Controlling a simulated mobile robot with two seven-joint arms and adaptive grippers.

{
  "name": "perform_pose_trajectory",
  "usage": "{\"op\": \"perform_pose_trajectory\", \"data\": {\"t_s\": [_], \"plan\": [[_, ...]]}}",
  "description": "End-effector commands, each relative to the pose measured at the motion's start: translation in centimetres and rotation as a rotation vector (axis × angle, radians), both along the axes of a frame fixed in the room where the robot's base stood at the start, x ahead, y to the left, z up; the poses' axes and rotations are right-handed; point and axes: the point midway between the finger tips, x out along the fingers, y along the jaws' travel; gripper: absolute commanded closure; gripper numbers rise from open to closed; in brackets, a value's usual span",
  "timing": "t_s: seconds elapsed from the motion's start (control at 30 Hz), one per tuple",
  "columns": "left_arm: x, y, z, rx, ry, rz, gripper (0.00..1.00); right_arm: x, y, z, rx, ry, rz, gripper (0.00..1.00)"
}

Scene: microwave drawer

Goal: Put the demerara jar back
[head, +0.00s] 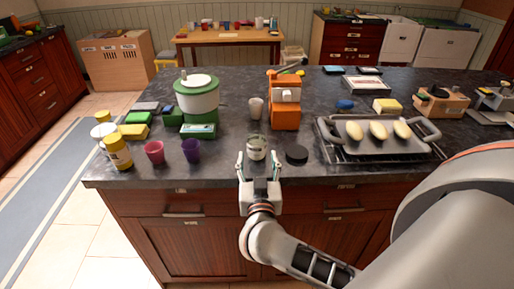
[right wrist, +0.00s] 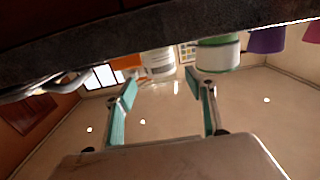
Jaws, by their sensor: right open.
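A small clear jar with a pale label (head: 257,148) stands upright near the front edge of the dark counter; I take it for the demerara jar, though its label is too small to read. It also shows in the right wrist view (right wrist: 158,64), just beyond the fingertips. My right gripper (head: 258,162) is open at the counter's front edge, its fingers on the near side of the jar, one toward each side. Whether they touch it I cannot tell. A black round lid or disc (head: 297,154) lies just right of the jar. My left gripper is not in view.
A purple cup (head: 191,150) and a magenta cup (head: 154,152) stand to the left. An orange machine (head: 284,105) and a white cup (head: 256,108) stand behind the jar. A metal tray (head: 352,150) with pale rolls is at right. Drawers (head: 182,206) lie below the counter.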

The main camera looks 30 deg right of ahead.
Motion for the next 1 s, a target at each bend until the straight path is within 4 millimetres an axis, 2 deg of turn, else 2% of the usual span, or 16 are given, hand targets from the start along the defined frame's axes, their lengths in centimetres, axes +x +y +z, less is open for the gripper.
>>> {"op": "perform_pose_trajectory", "data": {"t_s": [0.1,0.33,0.5,0.6,0.7,0.77,0.87,0.97,1.0], "plan": [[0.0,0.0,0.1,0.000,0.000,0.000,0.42,-1.7,1.0,0.0,0.002,0.001,0.000,0.45],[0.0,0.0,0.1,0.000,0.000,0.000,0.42,-3.2,1.9,0.2,-0.002,-0.011,0.001,0.45],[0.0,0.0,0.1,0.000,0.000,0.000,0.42,-3.7,2.6,2.3,-0.047,-0.151,0.051,0.45],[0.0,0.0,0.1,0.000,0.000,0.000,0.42,-4.2,4.5,4.0,-0.100,-0.272,0.152,0.45],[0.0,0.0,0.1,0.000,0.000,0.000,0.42,-4.7,7.5,4.2,-0.148,-0.344,0.300,0.45],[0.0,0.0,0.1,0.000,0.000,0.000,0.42,-5.1,9.6,3.5,-0.172,-0.352,0.402,0.45],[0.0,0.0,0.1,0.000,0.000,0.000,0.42,-5.9,13.1,0.6,-0.191,-0.302,0.571,0.45],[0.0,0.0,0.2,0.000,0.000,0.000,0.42,-7.0,15.8,-4.3,-0.188,-0.179,0.722,0.45],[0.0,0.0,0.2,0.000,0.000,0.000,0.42,-7.6,16.6,-6.6,-0.182,-0.113,0.772,0.45]]}}
